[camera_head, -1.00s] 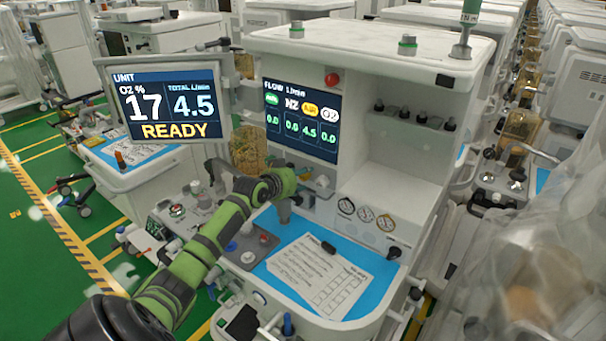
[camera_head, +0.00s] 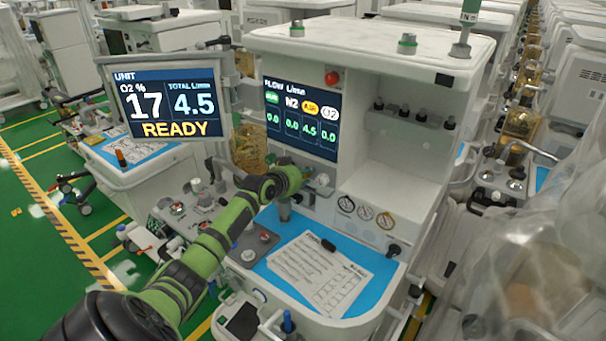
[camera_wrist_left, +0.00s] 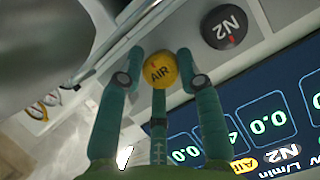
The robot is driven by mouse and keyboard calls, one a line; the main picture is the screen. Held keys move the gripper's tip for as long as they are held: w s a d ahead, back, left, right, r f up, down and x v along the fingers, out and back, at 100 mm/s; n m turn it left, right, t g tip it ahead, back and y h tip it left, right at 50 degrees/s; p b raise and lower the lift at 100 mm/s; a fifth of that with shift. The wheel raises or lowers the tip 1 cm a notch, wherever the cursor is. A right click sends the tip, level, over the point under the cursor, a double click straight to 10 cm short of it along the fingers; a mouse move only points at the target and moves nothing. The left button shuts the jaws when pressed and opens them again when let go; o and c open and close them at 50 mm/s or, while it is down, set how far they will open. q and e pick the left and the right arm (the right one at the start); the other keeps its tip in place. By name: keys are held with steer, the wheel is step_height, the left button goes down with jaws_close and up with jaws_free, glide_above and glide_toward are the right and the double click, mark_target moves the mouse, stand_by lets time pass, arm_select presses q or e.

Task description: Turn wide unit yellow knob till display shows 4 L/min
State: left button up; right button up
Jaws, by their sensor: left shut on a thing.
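The yellow AIR knob (camera_wrist_left: 157,70) sits between the green fingers of my left gripper (camera_wrist_left: 160,66) in the left wrist view, and the gripper is shut on it. In the head view my left arm reaches to the panel below the flow display, where the wrist hides the knob. The flow display (camera_head: 301,122) on the wide unit shows 4.5 in the yellow AIR column and 0.0 in the others. The unit monitor (camera_head: 168,105) reads O2 17 %, total 4.5 L/min and READY. My right gripper is out of view.
A black N2 knob (camera_wrist_left: 224,27) is close beside the AIR knob. Below the panel is a blue worktop (camera_head: 358,311) with a paper sheet (camera_head: 318,272). Several gauges (camera_head: 366,213) are to the right. Clear plastic covers the lower right.

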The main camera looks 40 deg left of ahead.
arm_select(q)
steer(key=shift+a+r+m+y+p, duration=0.1)
steer(key=shift+r+m+y+p, duration=0.05)
steer(key=shift+m+y+p, duration=0.35)
steer(key=shift+m+y, duration=0.4)
steer(key=shift+m, duration=0.3)
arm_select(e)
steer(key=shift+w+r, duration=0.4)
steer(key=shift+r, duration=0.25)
arm_select(q)
steer(key=o, duration=0.8)
steer(key=shift+o, duration=1.3)
steer(key=shift+a, duration=0.1)
steer(key=v, duration=1.2)
